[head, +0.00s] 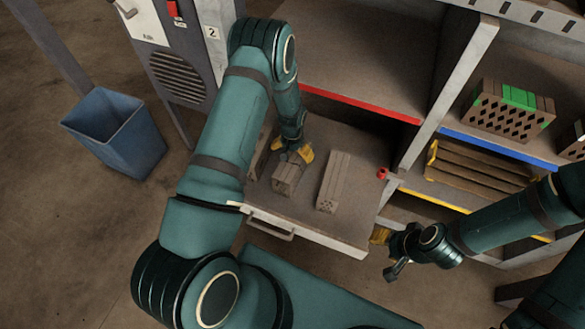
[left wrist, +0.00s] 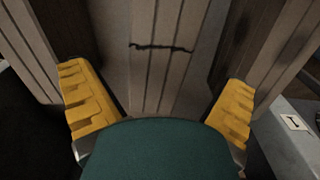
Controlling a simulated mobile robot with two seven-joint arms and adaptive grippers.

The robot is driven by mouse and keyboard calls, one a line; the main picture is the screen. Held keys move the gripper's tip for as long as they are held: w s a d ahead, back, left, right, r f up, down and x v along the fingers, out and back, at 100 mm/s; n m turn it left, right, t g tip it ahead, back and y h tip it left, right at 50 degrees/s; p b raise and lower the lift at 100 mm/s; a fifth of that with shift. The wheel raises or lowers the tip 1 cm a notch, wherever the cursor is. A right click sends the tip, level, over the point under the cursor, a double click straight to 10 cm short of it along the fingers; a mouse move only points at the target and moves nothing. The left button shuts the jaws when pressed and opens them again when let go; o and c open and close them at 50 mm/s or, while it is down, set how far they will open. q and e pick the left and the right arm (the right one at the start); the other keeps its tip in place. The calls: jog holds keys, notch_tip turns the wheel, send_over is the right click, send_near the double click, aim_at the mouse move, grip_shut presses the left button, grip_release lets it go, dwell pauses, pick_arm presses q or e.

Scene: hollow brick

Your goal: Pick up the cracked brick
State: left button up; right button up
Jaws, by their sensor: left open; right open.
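The cracked brick (left wrist: 160,75) is grey-brown and ribbed, with a dark jagged crack across its top in the left wrist view. In the head view this brick (head: 284,184) lies in a pulled-out drawer (head: 310,232), its far part hidden by my left gripper (head: 297,154). My left gripper's open yellow fingers (left wrist: 155,78) are either side of the brick, with gaps visible; it is not gripped. My right gripper (head: 386,240) is open and empty, right of the drawer's front corner.
A similar brick (head: 333,182) lies right of the cracked one, and another (head: 262,154) lies to its left, partly hidden by my arm. A small red object (head: 382,173) is at the drawer's right edge. Shelves at right hold a green-strapped brick stack (head: 508,112). A blue bin (head: 117,135) stands left.

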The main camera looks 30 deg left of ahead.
aim_at(293, 159)
pick_arm(q)
jog(key=shift+w+f+b, duration=0.15)
jog(key=shift+f+b, duration=0.5)
jog(key=shift+f, duration=2.1)
jog(key=shift+c, duration=0.3)
jog(key=shift+w+r, duration=0.1)
jog(key=c, duration=1.2)
